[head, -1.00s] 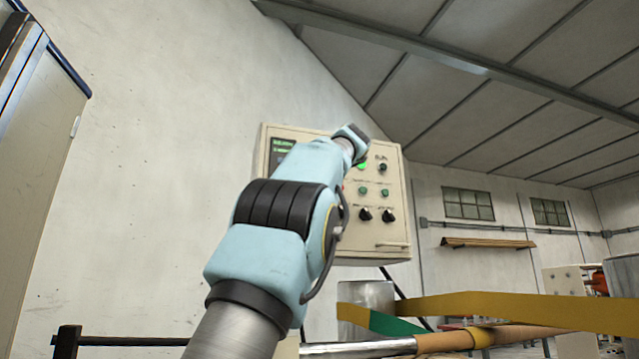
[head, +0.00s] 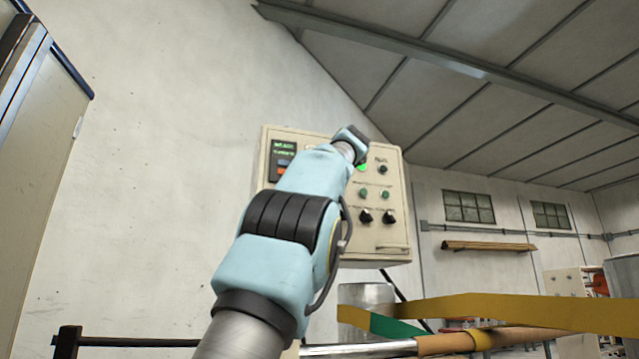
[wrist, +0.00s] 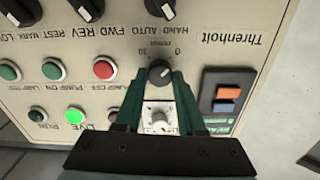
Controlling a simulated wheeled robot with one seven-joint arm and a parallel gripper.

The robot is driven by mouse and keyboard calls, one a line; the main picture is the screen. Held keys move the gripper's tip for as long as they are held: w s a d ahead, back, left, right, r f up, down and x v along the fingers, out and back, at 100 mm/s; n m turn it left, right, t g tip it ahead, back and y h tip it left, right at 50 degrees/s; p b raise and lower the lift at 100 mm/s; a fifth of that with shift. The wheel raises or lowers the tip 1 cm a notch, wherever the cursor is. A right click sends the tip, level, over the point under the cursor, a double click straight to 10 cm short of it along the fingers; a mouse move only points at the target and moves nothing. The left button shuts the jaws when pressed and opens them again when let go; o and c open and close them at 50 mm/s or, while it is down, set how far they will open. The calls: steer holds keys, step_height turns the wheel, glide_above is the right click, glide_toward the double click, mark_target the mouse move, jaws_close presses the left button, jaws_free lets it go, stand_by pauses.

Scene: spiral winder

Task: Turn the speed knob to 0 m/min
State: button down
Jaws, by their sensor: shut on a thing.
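Which mark the knob points to is too small to tell. In the head view my arm hides the knob and my fingers.
Near the knob are a red button (wrist: 103,68), a lit green lamp (wrist: 74,116), black selector switches (wrist: 88,8) and a display unit with orange and blue keys (wrist: 228,98). In the head view a yellow web (head: 500,308) crosses below the panel at right.

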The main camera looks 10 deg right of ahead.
steer(key=shift+f, duration=0.1)
steer(key=c, duration=0.5)
jaws_free()
steer(key=s+d+b, duration=0.1)
steer(key=s+b, duration=0.3)
steer(key=s, duration=0.6)
steer(key=shift+s+d+b, duration=0.25)
steer(key=shift+s+b, duration=0.1)
